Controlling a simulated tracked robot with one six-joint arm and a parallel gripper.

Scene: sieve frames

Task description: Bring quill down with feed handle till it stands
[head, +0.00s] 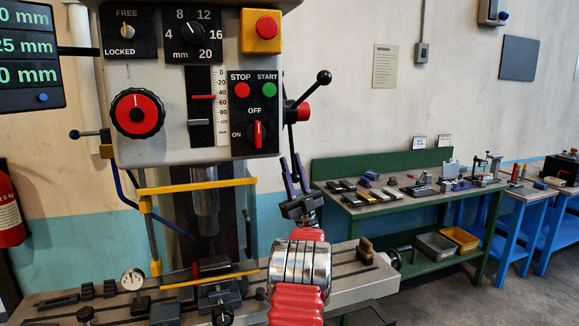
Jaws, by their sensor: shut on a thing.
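The quill (205,200) is a grey metal cylinder pointing down from the underside of the machine head, behind a yellow guard frame. Its lower tip is above the vise (213,267) on the machine table. The feed handle (324,77) has a red hub on the head's right side, with a black ball-ended spoke up to the right and another spoke running down.
The yellow guard (197,186) stands in front of the quill. A dial gauge (133,279) and clamps lie on the machine table's left. A green workbench (400,207) with tools stands at the right. A red extinguisher (10,208) is at the far left.

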